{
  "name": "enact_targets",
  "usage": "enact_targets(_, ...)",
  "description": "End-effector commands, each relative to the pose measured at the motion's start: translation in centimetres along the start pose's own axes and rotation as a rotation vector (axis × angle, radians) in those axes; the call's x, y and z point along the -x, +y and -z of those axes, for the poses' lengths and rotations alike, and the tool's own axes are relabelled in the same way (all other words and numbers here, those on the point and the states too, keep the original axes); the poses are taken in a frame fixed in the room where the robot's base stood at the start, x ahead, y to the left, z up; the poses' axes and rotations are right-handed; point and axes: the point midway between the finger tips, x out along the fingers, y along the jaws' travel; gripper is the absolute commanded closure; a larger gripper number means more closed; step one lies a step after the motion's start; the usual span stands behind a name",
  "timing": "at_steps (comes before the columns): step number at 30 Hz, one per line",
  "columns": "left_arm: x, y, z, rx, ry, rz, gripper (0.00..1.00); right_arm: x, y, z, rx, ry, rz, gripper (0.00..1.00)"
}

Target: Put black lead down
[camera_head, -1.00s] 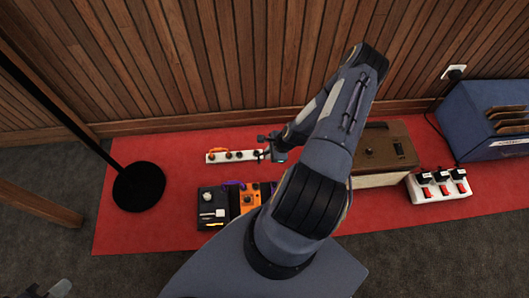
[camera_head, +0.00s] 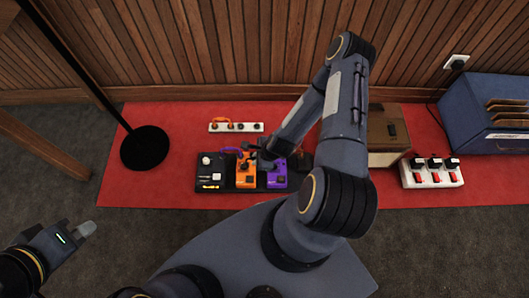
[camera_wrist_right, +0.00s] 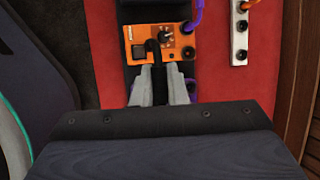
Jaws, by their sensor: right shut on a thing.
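The black lead (camera_wrist_right: 153,52) shows in the right wrist view as a dark piece between my right gripper's fingers (camera_wrist_right: 160,82). Its end lies over the orange pedal (camera_wrist_right: 180,42); I cannot tell whether it is plugged in or only touching. In the head view my right gripper (camera_head: 260,158) is low over the pedals, between the orange pedal (camera_head: 246,179) and the purple pedal (camera_head: 277,182). The rest of the lead is hidden. My left gripper (camera_head: 82,230) is at the lower left, away from the pedals; its jaw opening is unclear.
A white socket strip (camera_head: 236,128) with an orange lead lies behind the pedals on the red mat (camera_head: 170,195). A black stand base (camera_head: 144,148) is at left. A brown amplifier (camera_head: 390,130), a white switch strip (camera_head: 432,178) and a blue crate (camera_head: 470,115) are at right.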

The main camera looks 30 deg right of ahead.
Motion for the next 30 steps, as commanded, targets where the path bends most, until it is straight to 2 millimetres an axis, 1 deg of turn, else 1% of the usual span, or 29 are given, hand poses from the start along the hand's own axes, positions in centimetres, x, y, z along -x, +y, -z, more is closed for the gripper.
enact_targets(1, -0.8, -0.3, -0.4, 0.0, 0.0, 0.0, 1.0, -1.1, -1.3, 0.7, 0.001, 0.001, 0.007, 1.0)
enact_targets(6, -2.0, -0.9, -1.0, 0.0, 0.0, 0.0, 1.0, -3.4, -5.0, 2.4, 0.0, 0.002, 0.006, 1.0)
enact_targets(7, -2.3, -1.1, -1.2, 0.0, 0.0, 0.0, 1.0, -4.3, -5.0, 2.8, -0.001, 0.001, 0.001, 1.0)
enact_targets(9, -2.8, -1.3, -1.4, 0.0, 0.0, 0.0, 1.0, -5.5, -5.8, 3.5, 0.0, 0.001, 0.001, 1.0)
enact_targets(12, -3.4, -1.5, -1.7, 0.0, 0.0, 0.0, 1.0, -6.9, -6.7, 4.2, 0.0, 0.0, 0.001, 1.0)
enact_targets(15, -3.6, -1.7, -1.8, 0.0, 0.0, 0.0, 1.0, -7.6, -7.2, 4.6, 0.0, -0.001, 0.0, 1.0)
enact_targets(19, -3.8, -1.7, -1.9, 0.0, 0.0, 0.0, 1.0, -8.1, -7.6, 4.8, -0.001, -0.001, -0.001, 1.0)
enact_targets(22, -4.3, -2.0, -2.2, 0.0, 0.0, 0.0, 1.0, -9.0, -8.0, 5.3, -0.001, 0.0, 0.0, 1.0)
enact_targets(24, -5.0, -2.3, -2.5, 0.0, 0.0, 0.0, 1.0, -10.3, -7.6, 5.8, 0.0, -0.001, -0.003, 1.0)
enact_targets(27, -5.7, -2.6, -2.9, 0.0, 0.0, 0.0, 1.0, -11.5, -7.4, 6.4, 0.0, 0.0, -0.002, 1.0)
enact_targets(30, -5.7, -2.6, -2.9, 0.0, 0.0, 0.0, 1.0, -11.6, -7.4, 6.4, 0.0, -0.001, -0.001, 1.0)
